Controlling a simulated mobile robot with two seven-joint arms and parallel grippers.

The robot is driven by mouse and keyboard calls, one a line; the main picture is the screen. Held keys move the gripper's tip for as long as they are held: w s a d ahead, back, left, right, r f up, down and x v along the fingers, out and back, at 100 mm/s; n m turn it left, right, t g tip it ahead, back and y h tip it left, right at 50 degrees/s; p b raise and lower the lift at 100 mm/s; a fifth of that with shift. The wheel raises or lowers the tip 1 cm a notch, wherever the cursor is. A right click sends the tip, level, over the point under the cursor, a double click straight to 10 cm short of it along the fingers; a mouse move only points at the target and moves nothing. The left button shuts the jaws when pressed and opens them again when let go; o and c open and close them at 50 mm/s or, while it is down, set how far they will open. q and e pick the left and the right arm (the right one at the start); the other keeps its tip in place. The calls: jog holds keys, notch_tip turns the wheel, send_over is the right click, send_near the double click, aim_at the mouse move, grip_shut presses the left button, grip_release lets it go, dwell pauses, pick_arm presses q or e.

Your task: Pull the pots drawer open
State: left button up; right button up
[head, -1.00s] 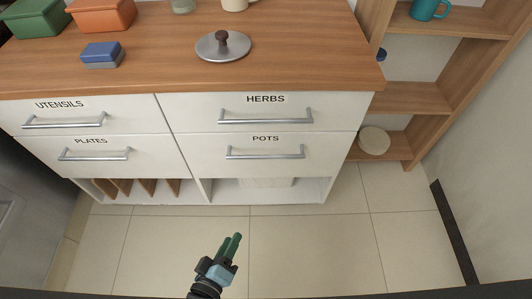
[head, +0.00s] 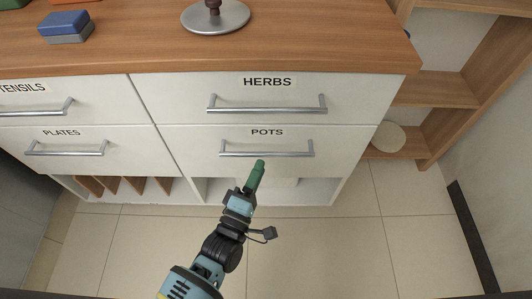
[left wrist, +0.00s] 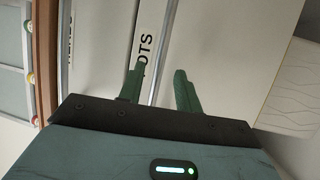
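The pots drawer (head: 345,146) is a white front with a POTS label, right of the plates drawer, and it is shut. Its silver bar handle (head: 240,154) runs level across it. My left gripper (head: 259,168) is just below the handle in the head view, its green fingers pointing at the drawer. In the left wrist view the fingers of my left gripper (left wrist: 158,86) are open, one on each side of the handle (left wrist: 169,45). I cannot tell whether they touch it. The left finger partly covers the label. My right gripper is not in view.
The herbs drawer (head: 355,95) with its own handle is directly above. The plates drawer (head: 130,152) is to the left, and open compartments are below. A wooden shelf unit (head: 430,90) stands to the right. The tiled floor (head: 320,250) before the cabinet is clear.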

aim_at(266, 153)
pick_arm(q)
jog(key=shift+b+x, duration=0.35)
jog(key=shift+x, duration=2.4)
grip_shut()
